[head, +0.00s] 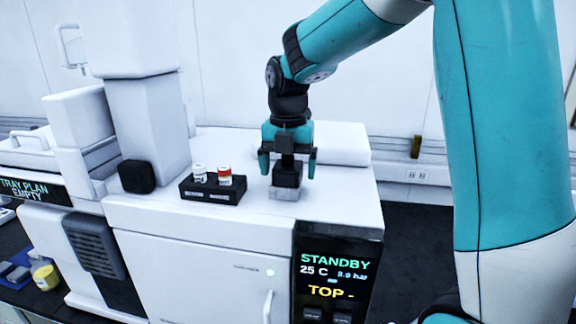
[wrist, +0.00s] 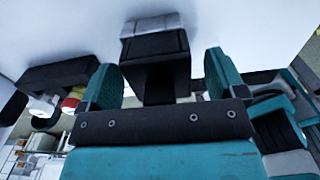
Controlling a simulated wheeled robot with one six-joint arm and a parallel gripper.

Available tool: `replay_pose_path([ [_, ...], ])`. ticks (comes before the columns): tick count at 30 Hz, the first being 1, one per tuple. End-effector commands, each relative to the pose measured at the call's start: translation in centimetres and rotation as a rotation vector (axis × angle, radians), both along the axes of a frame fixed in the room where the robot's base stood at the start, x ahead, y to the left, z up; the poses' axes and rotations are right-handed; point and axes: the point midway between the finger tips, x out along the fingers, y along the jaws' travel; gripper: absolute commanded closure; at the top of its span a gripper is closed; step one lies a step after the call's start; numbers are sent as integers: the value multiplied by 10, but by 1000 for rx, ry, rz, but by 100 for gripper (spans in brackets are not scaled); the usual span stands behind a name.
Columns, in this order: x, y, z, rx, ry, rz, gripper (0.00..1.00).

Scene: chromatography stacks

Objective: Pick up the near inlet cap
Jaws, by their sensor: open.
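A black inlet cap (head: 287,177) stands upright on a small grey metal base (head: 288,194) on top of the white instrument. In the wrist view the black cap (wrist: 155,47) and the grey base (wrist: 150,23) lie between and beyond the open fingers (wrist: 160,62). The gripper's palm hides the cap's top in the head view.
A black rack (head: 212,190) with a white-capped vial (head: 200,174) and a red-banded vial (head: 225,176) stands left of the cap. A white tower (head: 150,115) rises farther left. A raised white block (head: 340,143) lies behind. The display (head: 335,275) reads STANDBY, 25 C.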

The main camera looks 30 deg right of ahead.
Motion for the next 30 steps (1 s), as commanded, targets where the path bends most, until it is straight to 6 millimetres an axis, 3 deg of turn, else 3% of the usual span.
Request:
replay_pose_path([
  [5,0,0,-1,0,-1,0,11],
  [12,0,0,0,0,-1,0,64],
  [23,1,0,3,0,-3,0,68],
  [30,1,0,30,-1,-6,0,68],
])
